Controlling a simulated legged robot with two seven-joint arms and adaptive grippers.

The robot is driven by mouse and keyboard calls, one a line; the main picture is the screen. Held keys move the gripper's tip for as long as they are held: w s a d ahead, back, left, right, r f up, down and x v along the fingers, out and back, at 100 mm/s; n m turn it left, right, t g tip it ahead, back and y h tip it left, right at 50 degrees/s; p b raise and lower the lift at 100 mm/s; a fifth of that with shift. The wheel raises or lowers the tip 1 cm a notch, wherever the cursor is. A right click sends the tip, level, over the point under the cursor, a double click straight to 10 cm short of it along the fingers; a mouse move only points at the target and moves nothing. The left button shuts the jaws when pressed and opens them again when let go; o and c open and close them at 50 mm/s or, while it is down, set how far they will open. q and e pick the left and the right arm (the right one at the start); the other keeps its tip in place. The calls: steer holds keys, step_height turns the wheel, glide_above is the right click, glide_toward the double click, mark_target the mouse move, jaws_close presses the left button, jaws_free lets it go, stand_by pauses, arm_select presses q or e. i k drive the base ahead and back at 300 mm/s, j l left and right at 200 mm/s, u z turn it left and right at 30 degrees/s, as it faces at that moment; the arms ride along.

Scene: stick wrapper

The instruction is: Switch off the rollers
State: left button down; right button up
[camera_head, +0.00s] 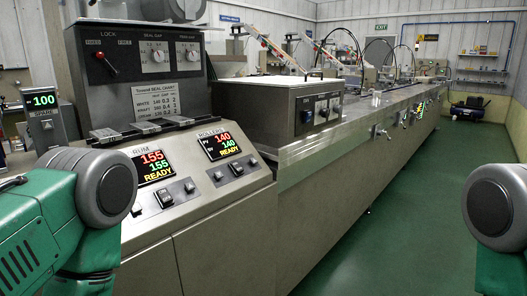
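The rollers display (219,146) is on the sloped panel of the near machine. It reads 140 in red, 140 in green and READY in yellow. Below it is a black rocker switch (236,169) with a small knob or button on each side; its position is too small to tell. My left arm, green with grey joints, fills the lower left and covers part of the panel's left end. My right arm shows at the right edge, over the floor. Neither gripper is in view.
A second display (153,167) reads 155, 155 and READY, with a similar rocker switch (164,198) below it. The long steel machine (330,165) runs back rightward. The green floor (420,210) is clear.

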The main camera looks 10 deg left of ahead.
mark_target(238, 169)
steer(key=i+l+u, duration=0.15)
steer(key=i+l, duration=0.9)
steer(key=l, duration=0.1)
